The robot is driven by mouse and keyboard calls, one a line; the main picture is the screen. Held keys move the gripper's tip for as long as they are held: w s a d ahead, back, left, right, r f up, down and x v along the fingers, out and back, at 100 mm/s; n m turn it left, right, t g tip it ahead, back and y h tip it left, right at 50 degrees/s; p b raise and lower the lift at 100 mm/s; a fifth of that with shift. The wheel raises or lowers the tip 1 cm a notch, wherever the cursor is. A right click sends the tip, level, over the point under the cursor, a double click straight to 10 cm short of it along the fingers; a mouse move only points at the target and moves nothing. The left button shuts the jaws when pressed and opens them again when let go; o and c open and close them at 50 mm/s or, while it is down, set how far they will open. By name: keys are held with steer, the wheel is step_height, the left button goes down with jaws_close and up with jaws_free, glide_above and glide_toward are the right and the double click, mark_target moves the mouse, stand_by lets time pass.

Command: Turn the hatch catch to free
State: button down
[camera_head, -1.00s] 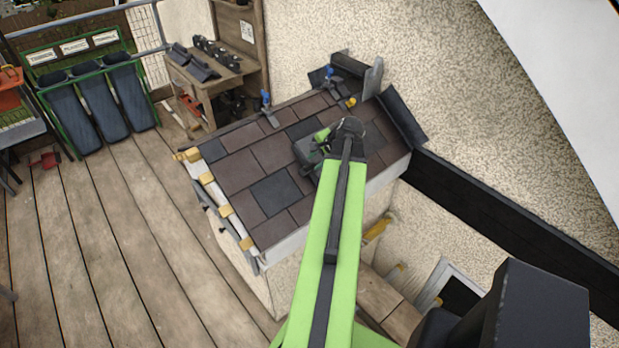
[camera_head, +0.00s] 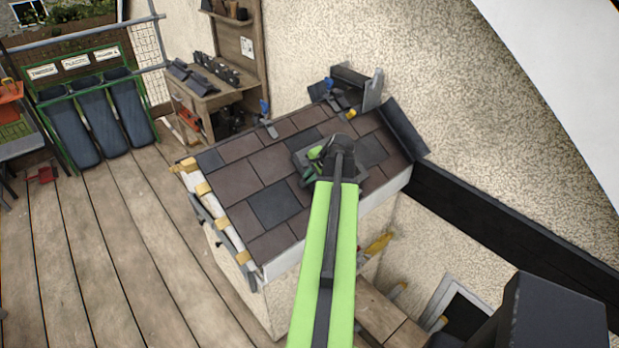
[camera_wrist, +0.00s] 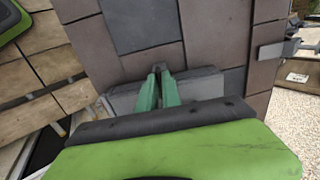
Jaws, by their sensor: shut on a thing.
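The hatch is a grey panel set in the tiled roof (camera_head: 240,172). Part of it shows beside my arm in the head view (camera_head: 302,160), and it lies under my fingers in the wrist view (camera_wrist: 202,88). The catch is a small dark piece (camera_wrist: 160,66) at the hatch's edge. My gripper (camera_wrist: 161,76) has its green fingers close together with the tips at the catch, shut on it. In the head view my gripper (camera_head: 316,157) is low over the hatch, and my arm hides part of the hatch and the catch.
Yellow-tipped battens (camera_head: 203,189) stick out along the roof's left edge. Blue-handled clamps (camera_head: 267,117) stand along its upper edge. A wooden bench (camera_head: 205,95) and a green rack (camera_head: 98,110) stand beyond. A rough wall borders the right. The plank deck at left is mostly clear.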

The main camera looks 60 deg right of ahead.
steer(key=shift+s+d+f+n, duration=0.1)
steer(key=shift+n, duration=2.85)
steer(key=shift+s+d+n, duration=0.1)
steer(key=shift+n, duration=2.9)
steer(key=shift+s+d+f+n, duration=0.1)
steer(key=shift+n, duration=2.85)
steer(key=c, duration=1.5)
jaws_free()
steer(key=shift+c, duration=0.2)
steer(key=shift+s+a, duration=0.1)
